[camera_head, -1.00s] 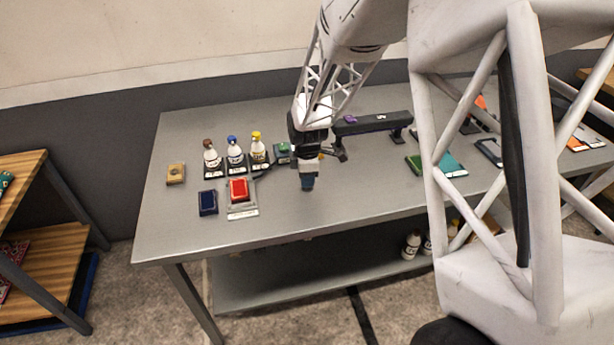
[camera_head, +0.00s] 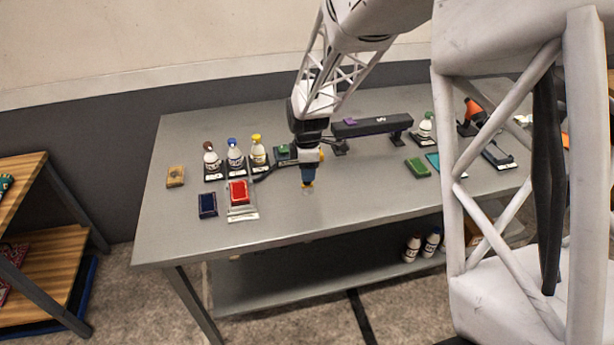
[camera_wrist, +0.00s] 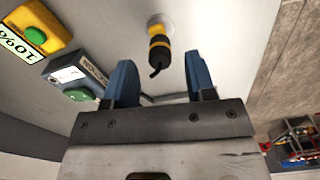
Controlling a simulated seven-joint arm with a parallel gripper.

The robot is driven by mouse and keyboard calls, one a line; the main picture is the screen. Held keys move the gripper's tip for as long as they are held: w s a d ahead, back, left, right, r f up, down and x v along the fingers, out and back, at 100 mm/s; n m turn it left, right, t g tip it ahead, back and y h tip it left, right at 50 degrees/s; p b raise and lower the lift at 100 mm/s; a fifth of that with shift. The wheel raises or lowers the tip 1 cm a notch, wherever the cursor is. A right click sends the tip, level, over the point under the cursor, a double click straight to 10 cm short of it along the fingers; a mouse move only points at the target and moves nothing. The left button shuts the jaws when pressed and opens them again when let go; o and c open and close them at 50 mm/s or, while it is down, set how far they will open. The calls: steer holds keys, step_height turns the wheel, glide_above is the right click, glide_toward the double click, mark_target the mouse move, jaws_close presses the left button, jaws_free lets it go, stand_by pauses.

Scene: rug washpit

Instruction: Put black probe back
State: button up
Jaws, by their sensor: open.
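The black probe (camera_wrist: 158,50), with yellow bands and a short dark cable end, shows in the wrist view just ahead of my fingers, near a round pale disc. My gripper (camera_head: 308,174) is low over the middle of the grey table (camera_head: 270,215). Its two blue fingers are apart, one to each side of the probe's line in the wrist view, with no visible contact. In the head view only a yellow bit of the probe (camera_head: 308,184) shows under the fingertips. Whether it stands or lies is hard to tell. Its holder cannot be made out.
A black raised bar (camera_head: 375,126) stands behind my gripper. Three capped bottles (camera_head: 236,155), a red pad (camera_head: 239,191) and a blue pad (camera_head: 208,204) are to the left. A green block (camera_head: 417,168) lies to the right. The table front is clear.

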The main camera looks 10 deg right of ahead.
step_height(320, 180, up, 8)
stand_by(0.4)
stand_by(0.6)
steer(key=s+r+m+t, duration=0.1)
steer(key=s+r+m, duration=0.4)
steer(key=s, duration=0.4)
steer(key=s+r+m, duration=0.4)
steer(key=s+r, duration=0.2)
steer(key=s, duration=0.3)
steer(key=s+r+m+t, duration=0.1)
steer(key=s+m, duration=0.6)
steer(key=s, duration=0.8)
steer(key=shift+s+d+r+m+t, duration=0.25)
steer(key=shift+s+r+m+t, duration=0.05)
steer(key=shift+s, duration=0.1)
